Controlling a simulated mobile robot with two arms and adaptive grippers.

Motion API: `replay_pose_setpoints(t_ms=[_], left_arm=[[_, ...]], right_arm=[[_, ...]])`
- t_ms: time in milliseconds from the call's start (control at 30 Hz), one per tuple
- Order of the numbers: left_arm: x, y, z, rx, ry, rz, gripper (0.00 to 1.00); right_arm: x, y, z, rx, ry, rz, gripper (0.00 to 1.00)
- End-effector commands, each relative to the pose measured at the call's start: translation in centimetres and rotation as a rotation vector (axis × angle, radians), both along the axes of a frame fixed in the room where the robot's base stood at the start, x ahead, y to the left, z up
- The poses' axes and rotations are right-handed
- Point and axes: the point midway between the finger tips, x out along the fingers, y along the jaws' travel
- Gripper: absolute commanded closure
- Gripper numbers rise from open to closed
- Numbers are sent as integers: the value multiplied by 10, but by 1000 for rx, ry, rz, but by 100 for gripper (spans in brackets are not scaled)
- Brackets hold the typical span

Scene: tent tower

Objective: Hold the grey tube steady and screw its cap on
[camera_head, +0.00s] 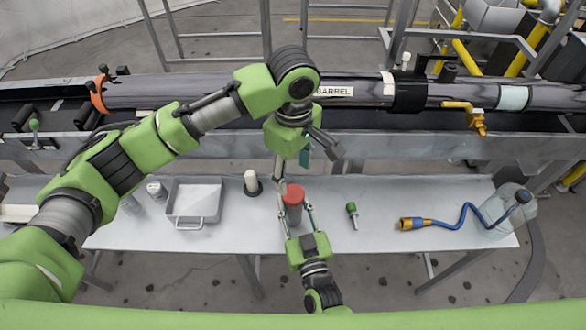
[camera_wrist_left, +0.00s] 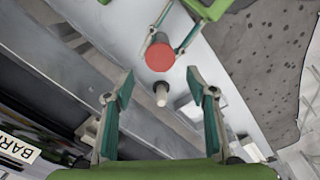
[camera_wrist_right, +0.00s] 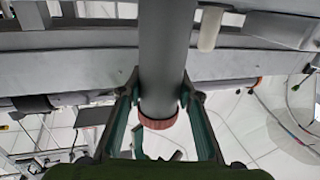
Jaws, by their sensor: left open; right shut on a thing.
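The grey tube (camera_head: 293,215) stands upright above the front part of the bench with its red cap (camera_head: 292,193) at its upper end. My right gripper (camera_head: 298,213) is shut on the tube from the front; its fingers lie on both sides of the tube (camera_wrist_right: 165,50) in the right wrist view. The cap (camera_wrist_right: 158,123) sits at the tube's end there; how tightly it is seated cannot be told. My left gripper (camera_head: 306,170) hangs open above and behind the cap. In the left wrist view the cap (camera_wrist_left: 160,56) lies beyond the open, empty fingers (camera_wrist_left: 161,72).
A white cylinder on a dark base (camera_head: 251,182) stands left of the tube. A metal tray (camera_head: 194,221) is further left. A green-handled tool (camera_head: 352,213), a blue hose (camera_head: 450,224) and a clear jug (camera_head: 508,208) are to the right. The long barrel (camera_head: 350,91) runs behind the bench.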

Motion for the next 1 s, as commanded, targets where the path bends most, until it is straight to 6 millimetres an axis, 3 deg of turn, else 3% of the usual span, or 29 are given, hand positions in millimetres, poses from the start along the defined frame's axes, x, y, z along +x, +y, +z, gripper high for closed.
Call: replay_pose_setpoints(t_ms=[233, 667, 833, 1000], left_arm=[[0, 0, 2, -1, 1, 228, 49], [0, 0, 1, 0, 0, 257, 49], [0, 1, -14, 2, 1, 257, 49], [0, 1, -41, 2, 2, 257, 49]], right_arm=[[0, 0, 0, 0, -1, 0, 100], [0, 0, 0, 0, -1, 0, 100], [0, 0, 0, 0, -1, 0, 100], [0, 0, 0, 0, -1, 0, 100]])
